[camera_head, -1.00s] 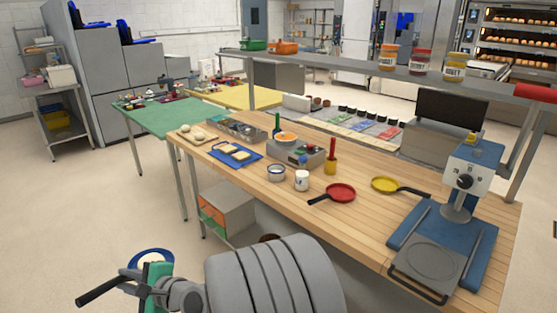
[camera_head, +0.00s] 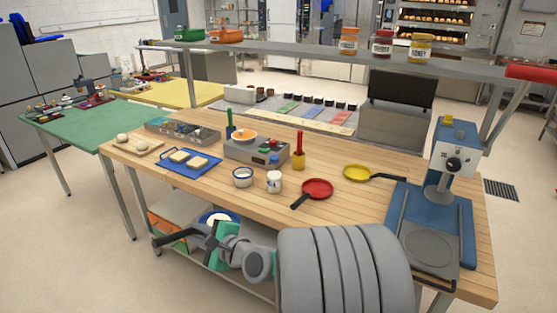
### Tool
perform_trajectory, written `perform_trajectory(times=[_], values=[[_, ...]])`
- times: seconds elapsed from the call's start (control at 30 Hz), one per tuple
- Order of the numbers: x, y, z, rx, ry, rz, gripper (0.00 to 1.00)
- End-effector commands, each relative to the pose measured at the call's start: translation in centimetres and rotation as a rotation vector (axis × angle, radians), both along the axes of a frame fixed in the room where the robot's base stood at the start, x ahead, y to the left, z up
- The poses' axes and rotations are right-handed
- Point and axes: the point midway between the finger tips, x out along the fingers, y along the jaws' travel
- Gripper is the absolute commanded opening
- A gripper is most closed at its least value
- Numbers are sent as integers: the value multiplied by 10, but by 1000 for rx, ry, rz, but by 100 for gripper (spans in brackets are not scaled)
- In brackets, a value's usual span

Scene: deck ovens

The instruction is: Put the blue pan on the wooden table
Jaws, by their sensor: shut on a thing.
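The blue pan (camera_head: 217,216) has a blue rim, a pale inside and a dark handle (camera_head: 178,238). My gripper (camera_head: 212,237), with green-teal fingers, is shut on the pan near its handle. The fingers and wrist hide part of the pan. The wooden table (camera_head: 345,205) fills the middle of the view. The pan shows just in front of the table's near edge, over the area of its lower shelf, apart from the tabletop as far as I can see.
The tabletop holds a red pan (camera_head: 317,188), a yellow pan (camera_head: 358,172), a white jar (camera_head: 274,182), a blue tray (camera_head: 188,162) and a blue-based machine (camera_head: 432,225). Bare wood shows along the front edge. A raised grey shelf (camera_head: 300,59) runs behind. A green table (camera_head: 85,130) stands left.

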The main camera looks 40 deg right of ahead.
Motion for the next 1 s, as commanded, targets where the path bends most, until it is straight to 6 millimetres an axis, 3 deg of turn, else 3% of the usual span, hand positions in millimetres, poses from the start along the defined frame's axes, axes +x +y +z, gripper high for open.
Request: perform_trajectory(times=[0.27,0.47,0.67,0.8,1.0], values=[[6,-100,11,-22,-8,-125,0],[-8,-189,22,-40,-9,-227,0],[-50,-290,33,-63,-9,-348,0],[-91,-351,40,-78,-5,-428,0],[-149,-411,47,-94,-2,-517,0]])
